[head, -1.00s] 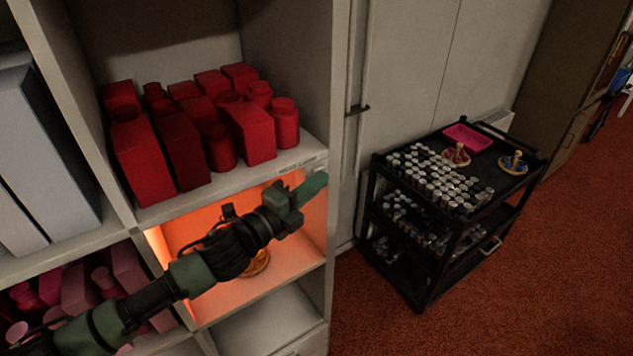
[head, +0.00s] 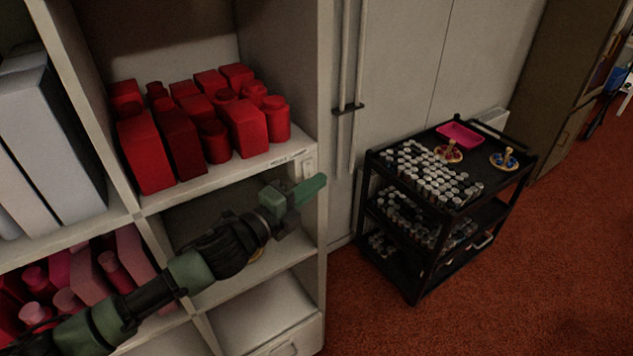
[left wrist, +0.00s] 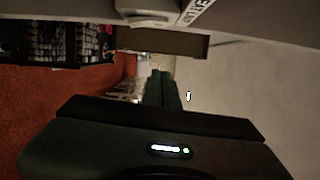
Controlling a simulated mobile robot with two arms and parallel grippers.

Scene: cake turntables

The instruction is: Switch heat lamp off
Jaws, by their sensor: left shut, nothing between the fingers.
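The heat lamp's shelf compartment (head: 190,222) is dark, with no orange glow. The lamp itself cannot be made out behind my arm. A small pale switch (head: 309,163) sits on the shelf's front edge, at the right end beside a printed label. My left gripper (head: 312,188) is shut and empty, just below the switch and in front of the compartment's right side. In the left wrist view, the closed fingers (left wrist: 162,90) point away below a pale block under the shelf edge. Whether they touch the switch cannot be told. My right gripper is not in view.
Red boxes and jars (head: 200,120) fill the shelf above. Pink and red items (head: 75,280) stand lower left. A black trolley (head: 445,210) with several small jars and a pink tray (head: 460,134) stands to the right. Red carpet (head: 540,260) is open in front.

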